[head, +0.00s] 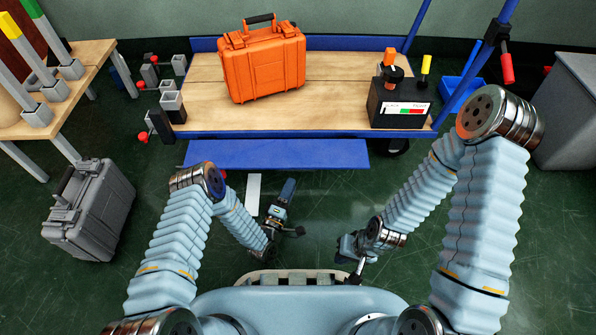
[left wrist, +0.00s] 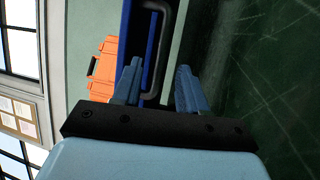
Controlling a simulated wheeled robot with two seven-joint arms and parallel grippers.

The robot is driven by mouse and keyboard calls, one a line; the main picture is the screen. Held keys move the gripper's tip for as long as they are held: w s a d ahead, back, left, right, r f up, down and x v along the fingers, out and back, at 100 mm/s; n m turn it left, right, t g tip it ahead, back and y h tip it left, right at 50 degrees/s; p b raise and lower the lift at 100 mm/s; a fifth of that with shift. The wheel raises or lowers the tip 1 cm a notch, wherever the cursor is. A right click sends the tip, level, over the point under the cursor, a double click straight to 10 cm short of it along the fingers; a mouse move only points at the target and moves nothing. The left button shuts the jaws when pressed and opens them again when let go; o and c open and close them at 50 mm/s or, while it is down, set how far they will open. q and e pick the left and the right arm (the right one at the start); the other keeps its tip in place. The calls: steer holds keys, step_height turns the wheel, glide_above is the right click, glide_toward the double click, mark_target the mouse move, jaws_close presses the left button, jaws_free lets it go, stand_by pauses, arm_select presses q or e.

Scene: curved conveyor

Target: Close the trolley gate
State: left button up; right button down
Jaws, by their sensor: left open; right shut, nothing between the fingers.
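The trolley (head: 330,120) has a wooden deck with blue edges. Its blue gate (head: 280,154) is a panel along the front side, lower than the deck and sticking out towards me. In the left wrist view a dark handle (left wrist: 168,45) stands out from the blue panel (left wrist: 137,30). My left gripper (head: 289,186) is below and in front of the gate; its open fingers (left wrist: 160,80) show on both sides of the handle's near end, with no clear contact. My right gripper (head: 354,272) is shut and empty, low near my body, away from the gate.
An orange case (head: 262,66) and a black box (head: 400,105) with knobs stand on the deck. A grey case (head: 88,210) stands on the floor at left, below a wooden table (head: 85,55). The green floor (head: 330,200) before the trolley is mostly clear.

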arm_select(q)
steer(key=b+x, duration=0.1)
steer(key=x, duration=0.6)
steer(key=shift+w+d, duration=0.1)
steer(key=shift+w, duration=0.2)
jaws_close()
